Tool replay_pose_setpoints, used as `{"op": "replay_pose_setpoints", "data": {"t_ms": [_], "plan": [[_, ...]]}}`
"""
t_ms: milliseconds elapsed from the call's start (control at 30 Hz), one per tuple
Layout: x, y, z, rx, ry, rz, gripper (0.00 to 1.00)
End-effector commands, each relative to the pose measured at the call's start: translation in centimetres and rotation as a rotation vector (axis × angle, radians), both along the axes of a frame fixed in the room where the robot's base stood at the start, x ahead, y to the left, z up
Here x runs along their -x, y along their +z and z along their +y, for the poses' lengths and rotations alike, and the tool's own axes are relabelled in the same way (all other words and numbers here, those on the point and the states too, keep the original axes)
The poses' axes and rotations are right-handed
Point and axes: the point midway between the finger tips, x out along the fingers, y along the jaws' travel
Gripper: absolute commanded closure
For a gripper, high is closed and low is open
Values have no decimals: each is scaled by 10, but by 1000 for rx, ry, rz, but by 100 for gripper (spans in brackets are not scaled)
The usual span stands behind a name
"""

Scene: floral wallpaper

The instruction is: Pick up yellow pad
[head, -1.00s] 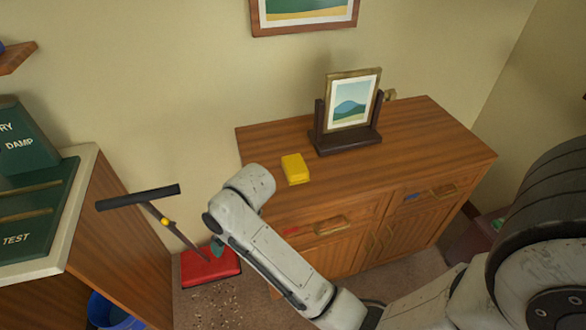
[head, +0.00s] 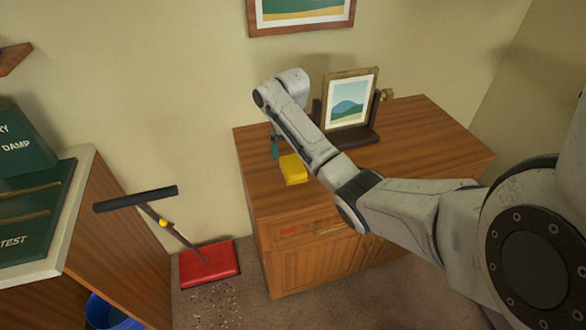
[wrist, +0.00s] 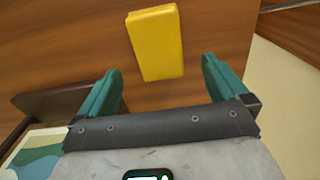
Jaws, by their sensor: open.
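The yellow pad (head: 293,169) lies flat on the top of the wooden cabinet (head: 262,185), near its left front part. In the wrist view the yellow pad (wrist: 156,43) lies beyond and between the two teal fingers of my gripper (wrist: 163,80), with wood showing around it. My gripper is open and empty. In the head view my gripper (head: 275,148) is mostly hidden behind my arm; a teal finger shows just behind the pad. No contact with the pad is visible.
A framed landscape picture on a dark stand (head: 350,108) stands on the cabinet, right of my wrist. It also shows at lower left in the wrist view (wrist: 35,150). A red dustpan (head: 209,263) lies on the floor left of the cabinet. The cabinet's left top is clear.

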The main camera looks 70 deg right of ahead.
Motion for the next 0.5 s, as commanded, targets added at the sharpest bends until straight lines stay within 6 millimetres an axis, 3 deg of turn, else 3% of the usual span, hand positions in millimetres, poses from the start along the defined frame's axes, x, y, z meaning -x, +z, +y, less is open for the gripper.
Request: {"op": "replay_pose_setpoints", "data": {"t_ms": [267,500], "plan": [[1,-22,1,0,1,1,0],[6,-55,3,0,1,1,0]]}}
